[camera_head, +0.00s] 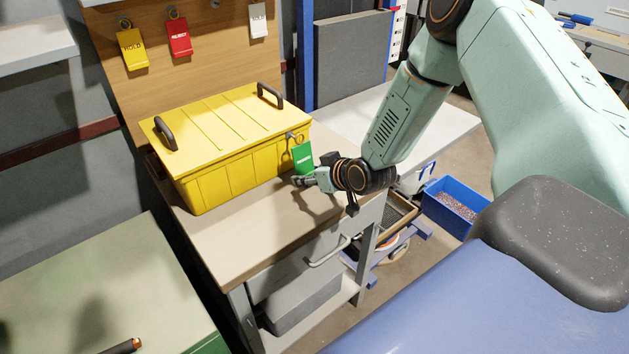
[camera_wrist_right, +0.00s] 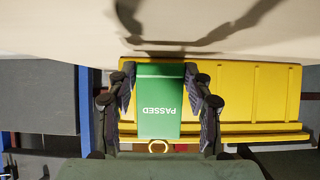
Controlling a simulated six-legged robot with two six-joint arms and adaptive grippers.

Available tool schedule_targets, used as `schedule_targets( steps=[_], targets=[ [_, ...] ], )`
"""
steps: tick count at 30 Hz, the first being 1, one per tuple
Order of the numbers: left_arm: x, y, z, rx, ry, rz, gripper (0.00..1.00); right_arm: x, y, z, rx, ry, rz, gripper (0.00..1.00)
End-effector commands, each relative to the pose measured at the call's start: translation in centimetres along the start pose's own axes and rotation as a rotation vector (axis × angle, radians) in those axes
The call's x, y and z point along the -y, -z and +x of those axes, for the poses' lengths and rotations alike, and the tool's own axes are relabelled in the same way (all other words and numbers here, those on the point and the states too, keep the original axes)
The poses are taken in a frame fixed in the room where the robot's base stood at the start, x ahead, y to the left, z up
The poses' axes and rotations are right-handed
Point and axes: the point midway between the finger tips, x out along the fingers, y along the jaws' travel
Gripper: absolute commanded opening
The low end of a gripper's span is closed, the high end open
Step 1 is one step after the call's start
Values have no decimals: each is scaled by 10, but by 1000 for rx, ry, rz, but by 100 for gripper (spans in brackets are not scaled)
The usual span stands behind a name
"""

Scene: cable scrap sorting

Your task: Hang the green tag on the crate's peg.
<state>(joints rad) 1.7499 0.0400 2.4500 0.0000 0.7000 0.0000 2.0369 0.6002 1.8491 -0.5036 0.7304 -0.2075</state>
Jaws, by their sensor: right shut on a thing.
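The green tag (camera_head: 303,157), lettered PASSED, is upright at the right end of the yellow crate (camera_head: 226,160). My right gripper (camera_head: 303,181) is shut on the tag's lower part, from the right side. In the right wrist view the tag (camera_wrist_right: 159,105) is between the two fingers, with its lettering upside down and its yellow ring (camera_wrist_right: 158,146) free of the fingers. In the head view the ring (camera_head: 299,137) is close to the crate's small peg (camera_head: 290,136). I cannot tell whether the ring is around the peg or beside it. My left gripper is not in view.
The lidded crate stands on a workbench (camera_head: 240,238) against a wooden board (camera_head: 205,55). Yellow, red and white tags hang on the board. The bench top in front of the crate is clear. A blue bin (camera_head: 452,203) stands on the floor at right.

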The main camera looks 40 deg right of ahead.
Motion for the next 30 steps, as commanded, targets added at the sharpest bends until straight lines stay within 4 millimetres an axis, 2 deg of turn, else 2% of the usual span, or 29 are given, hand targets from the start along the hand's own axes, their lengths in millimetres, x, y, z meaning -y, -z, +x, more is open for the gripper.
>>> schedule_targets(
  steps=[15,30],
  targets=[
    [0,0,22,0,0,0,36,0,8,24,-1,-1,-1,33],
    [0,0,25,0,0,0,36,0,7,29,0,0,0,33]
  ],
)
